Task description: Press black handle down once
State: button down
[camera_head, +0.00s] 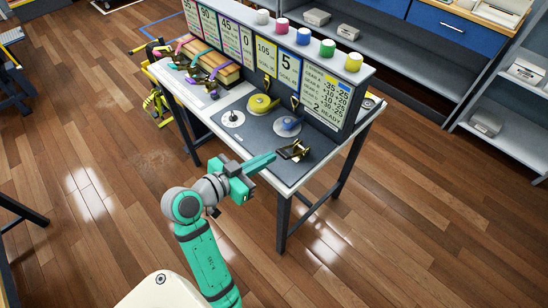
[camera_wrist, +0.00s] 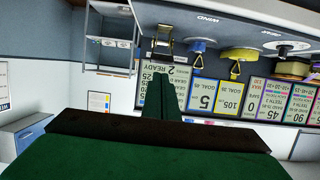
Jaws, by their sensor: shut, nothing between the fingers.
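A small brass-coloured lever device (camera_head: 294,150) with dark parts sits near the front right corner of the table's dark panel. It is probably the one with the black handle, but the handle is too small to tell apart. It also shows in the wrist view (camera_wrist: 163,38), which sees the scene upside down. My green gripper (camera_head: 272,158) is shut and empty, its fingers pointing right toward the device and a short way left of it. In the wrist view the closed fingers (camera_wrist: 162,95) are below the device in the picture. I cannot tell whether they touch it.
A white dial (camera_head: 232,119), a yellow dial (camera_head: 261,104) and a blue dial (camera_head: 288,126) sit behind the gripper on the panel. A sign board (camera_head: 265,57) with coloured knobs on top stands along the table's back. Open wooden floor (camera_head: 400,220) lies right of the table.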

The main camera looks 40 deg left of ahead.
jog(key=v, duration=0.6)
jog(key=shift+w+r, duration=0.1)
jog(key=shift+r, duration=0.05)
jog(key=c, duration=2.5)
grip_release()
